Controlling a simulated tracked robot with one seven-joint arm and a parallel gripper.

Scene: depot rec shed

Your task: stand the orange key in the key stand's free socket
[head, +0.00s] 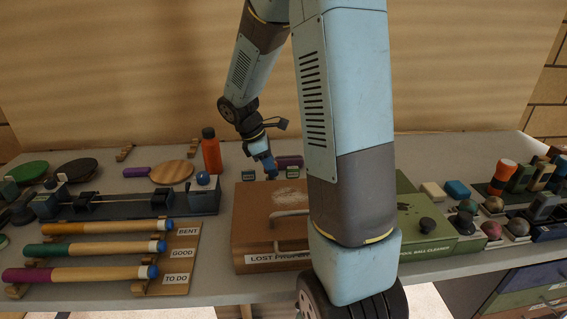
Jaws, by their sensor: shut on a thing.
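My gripper (268,167) points down behind the left part of a brown lidded box. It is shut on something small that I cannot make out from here. I cannot pick out the orange key with certainty. I also cannot tell for sure which thing is the key stand or where its free socket is. An orange-topped upright thing (503,171) stands at the far right, beside several green and dark upright pieces (521,178). I cannot tell whether these are keys.
The brown box (250,215) labelled lost property lies below my gripper. Left are several colour-banded wooden handles (100,250), an orange bottle (211,151) and paddles (173,173). A green ball-cleaner box (425,238) stands right. My upper arm hides the table's middle.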

